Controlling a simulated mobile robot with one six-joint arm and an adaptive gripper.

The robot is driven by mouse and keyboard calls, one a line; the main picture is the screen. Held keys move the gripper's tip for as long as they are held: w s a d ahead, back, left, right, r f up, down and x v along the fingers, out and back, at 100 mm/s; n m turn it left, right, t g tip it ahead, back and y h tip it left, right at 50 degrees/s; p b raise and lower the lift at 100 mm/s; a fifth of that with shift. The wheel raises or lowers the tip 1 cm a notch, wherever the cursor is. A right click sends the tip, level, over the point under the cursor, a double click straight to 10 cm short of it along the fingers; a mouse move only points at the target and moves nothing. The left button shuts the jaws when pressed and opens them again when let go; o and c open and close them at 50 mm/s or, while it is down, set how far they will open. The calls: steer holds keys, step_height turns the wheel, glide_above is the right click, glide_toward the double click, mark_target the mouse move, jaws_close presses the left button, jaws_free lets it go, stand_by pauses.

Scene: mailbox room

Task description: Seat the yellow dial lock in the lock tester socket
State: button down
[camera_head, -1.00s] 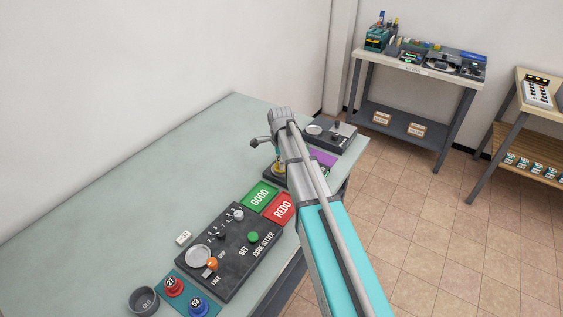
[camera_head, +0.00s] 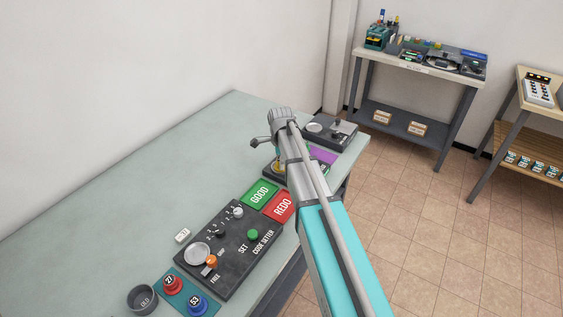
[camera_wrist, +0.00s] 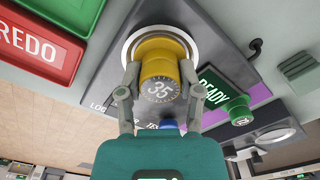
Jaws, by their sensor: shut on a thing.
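The yellow dial lock (camera_wrist: 161,68) is between the two fingers of my gripper (camera_wrist: 159,78), which is shut on it. Its dial face reads 35 and faces the wrist camera. Behind the lock is the round pale-rimmed socket (camera_wrist: 128,50) of the dark lock tester (camera_wrist: 203,20). The lock's far end overlaps the socket; I cannot tell how deep it sits. The tester's green display (camera_wrist: 216,85) reads READY. In the head view, my arm hides most of the tester (camera_head: 270,175) and the lock.
Green GOOD (camera_head: 260,195) and red REDO (camera_head: 282,207) pads lie beside the tester. The code setter (camera_head: 228,265), a red lock (camera_head: 172,285), a blue lock (camera_head: 197,304) and a dark cup (camera_head: 142,299) are nearer. Another dark device (camera_head: 331,131) stands beyond. The table's left side is clear.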

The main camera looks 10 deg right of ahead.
steer(key=shift+f, duration=0.1)
steer(key=shift+c, duration=0.9)
jaws_free()
steer(key=shift+o, duration=0.9)
steer(key=shift+r+p, duration=3.05)
